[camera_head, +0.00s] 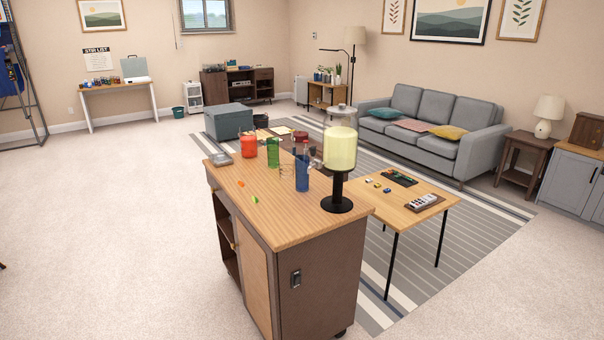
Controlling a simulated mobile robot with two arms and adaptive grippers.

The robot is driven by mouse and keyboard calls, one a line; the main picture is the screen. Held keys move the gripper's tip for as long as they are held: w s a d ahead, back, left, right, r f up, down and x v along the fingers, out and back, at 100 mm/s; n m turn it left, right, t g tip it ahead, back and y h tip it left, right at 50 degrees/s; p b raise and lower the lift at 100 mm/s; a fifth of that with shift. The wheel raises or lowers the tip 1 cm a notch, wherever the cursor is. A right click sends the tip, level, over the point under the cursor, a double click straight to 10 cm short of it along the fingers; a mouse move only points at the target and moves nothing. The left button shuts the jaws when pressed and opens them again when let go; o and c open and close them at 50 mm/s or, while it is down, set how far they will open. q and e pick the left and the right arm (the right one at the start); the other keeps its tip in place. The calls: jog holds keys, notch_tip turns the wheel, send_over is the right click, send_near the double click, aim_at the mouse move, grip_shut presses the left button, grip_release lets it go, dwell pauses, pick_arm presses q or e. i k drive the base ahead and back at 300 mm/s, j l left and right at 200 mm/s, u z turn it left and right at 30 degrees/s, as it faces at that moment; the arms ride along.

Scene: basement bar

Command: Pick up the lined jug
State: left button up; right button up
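Several coloured vessels stand upright on the wooden top of a bar cart (290,222) in the middle of the view. A short red vessel (249,147) stands at the back left. A green vessel (273,154) stands to its right. A taller blue vessel (302,173) stands nearer, with thin items sticking out of its top. Lines on any of them are too small to make out, so I cannot tell which is the lined jug. Neither of my grippers is in view.
A pale yellow cylinder on a black stand (337,192) is right of the blue vessel. A grey tray-like item (219,159) and small coloured pieces (254,199) lie on the cart. A low table (412,214) stands right. Carpet left of the cart is clear.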

aim_at(248, 138)
jog(key=i+j+z, duration=0.15)
jog(key=z, duration=0.35)
jog(key=i+j+z, duration=0.15)
jog(key=j, duration=0.2)
jog(key=i+j+z, duration=0.1)
jog(key=j, duration=0.25)
jog(key=i+j+z, duration=0.15)
jog(key=i+j, duration=0.15)
jog(key=i+j+z, duration=0.15)
jog(key=j, duration=0.3)
jog(key=i+j+z, duration=0.15)
jog(key=j, duration=0.2)
jog(key=k, duration=0.05)
